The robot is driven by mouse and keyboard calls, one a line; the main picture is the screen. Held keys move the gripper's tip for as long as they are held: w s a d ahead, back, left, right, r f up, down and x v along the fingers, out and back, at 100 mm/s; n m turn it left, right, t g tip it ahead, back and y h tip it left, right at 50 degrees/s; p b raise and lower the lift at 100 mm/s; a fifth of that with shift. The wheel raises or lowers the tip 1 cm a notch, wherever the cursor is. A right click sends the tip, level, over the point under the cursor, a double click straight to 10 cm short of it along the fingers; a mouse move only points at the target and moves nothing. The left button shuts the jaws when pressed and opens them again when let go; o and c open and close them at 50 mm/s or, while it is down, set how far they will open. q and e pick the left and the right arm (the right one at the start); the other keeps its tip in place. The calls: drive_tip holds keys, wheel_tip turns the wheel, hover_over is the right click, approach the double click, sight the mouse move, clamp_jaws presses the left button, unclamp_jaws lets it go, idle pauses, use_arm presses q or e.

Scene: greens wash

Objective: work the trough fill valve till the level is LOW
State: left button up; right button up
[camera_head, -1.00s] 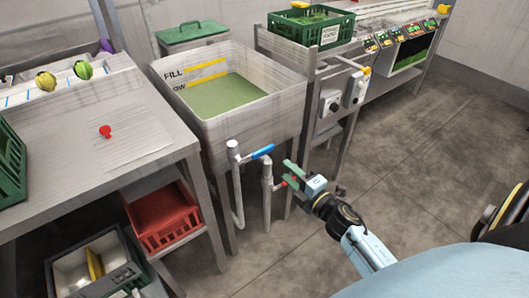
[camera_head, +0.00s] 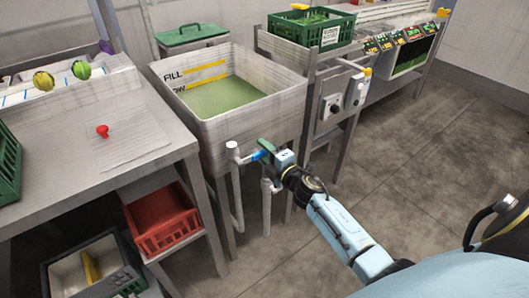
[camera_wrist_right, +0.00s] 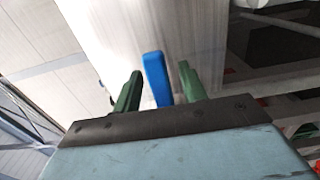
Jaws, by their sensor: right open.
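The trough (camera_head: 250,125) holds green water (camera_head: 220,97); FILL and LOW marks with yellow lines show on its inner wall. The water surface lies close to the lower, LOW line (camera_head: 205,82); I cannot tell exactly how it meets it. The blue valve handle (camera_head: 257,155) sits on a pipe at the trough's front. My right gripper (camera_head: 266,148) is at this handle. In the right wrist view, the blue handle (camera_wrist_right: 157,78) stands between the open green fingers (camera_wrist_right: 160,88), with a gap on both sides. My left gripper is not in view.
A second upright pipe (camera_head: 267,205) stands just right of the valve pipe. A steel table (camera_head: 70,190) with a red knob (camera_head: 102,131) is at left, a red crate (camera_head: 165,220) below it. A control panel (camera_head: 333,107) is right of the trough. The floor at right is clear.

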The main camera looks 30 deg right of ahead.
clamp_jaws()
